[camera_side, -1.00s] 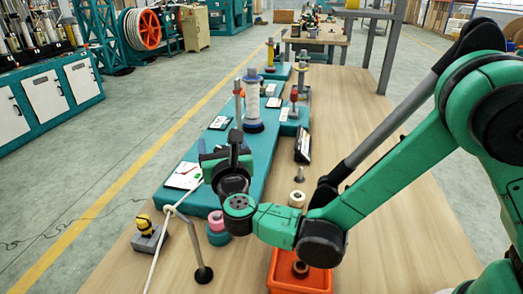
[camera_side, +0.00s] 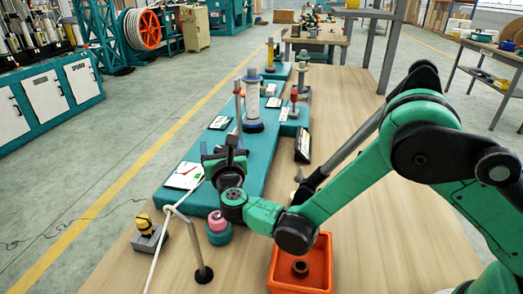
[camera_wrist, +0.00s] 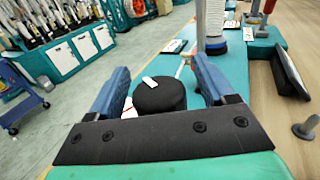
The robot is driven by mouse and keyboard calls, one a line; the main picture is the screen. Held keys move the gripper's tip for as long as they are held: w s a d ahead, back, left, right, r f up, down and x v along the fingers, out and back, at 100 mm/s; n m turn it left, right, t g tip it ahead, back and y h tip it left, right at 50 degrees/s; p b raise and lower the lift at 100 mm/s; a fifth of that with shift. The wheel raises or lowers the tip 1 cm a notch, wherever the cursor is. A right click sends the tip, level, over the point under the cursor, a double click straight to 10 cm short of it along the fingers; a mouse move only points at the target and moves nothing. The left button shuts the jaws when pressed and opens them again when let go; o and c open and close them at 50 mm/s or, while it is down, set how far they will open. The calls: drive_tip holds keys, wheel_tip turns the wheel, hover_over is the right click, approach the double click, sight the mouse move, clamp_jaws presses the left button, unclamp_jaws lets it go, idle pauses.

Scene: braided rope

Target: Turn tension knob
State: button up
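The tension knob (camera_wrist: 160,96) is a round black knob with a white mark on top. In the wrist view it sits between the two blue fingers of my gripper (camera_wrist: 160,70). The fingers are apart, with a gap on each side of the knob. In the side view my gripper (camera_side: 224,160) is over the near part of the teal bench unit (camera_side: 262,165). My gripper hides most of the knob area there. A white gauge with a red needle (camera_side: 184,175) lies just left of my gripper, and a white rope (camera_side: 162,238) runs below it.
A white spool column (camera_side: 252,100) stands behind my gripper. A metal post with a round base (camera_side: 204,274), a yellow-topped grey block (camera_side: 146,238), pink and teal rolls (camera_side: 218,228) and an orange bin (camera_side: 318,252) stand in front.

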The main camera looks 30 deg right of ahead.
clamp_jaws()
drive_tip(key=shift+s+d+m+g+h, duration=0.15)
drive_tip(key=shift+m+g+h, duration=0.35)
drive_tip(key=shift+m+h, duration=0.4)
drive_tip(key=shift+w+d+m+g+h, duration=0.1)
drive_tip(key=shift+m+g+h, duration=0.45)
drive_tip(key=shift+h, duration=0.65)
drive_tip(key=shift+o, duration=0.3)
unclamp_jaws()
wheel_tip(320, 180, up, 20)
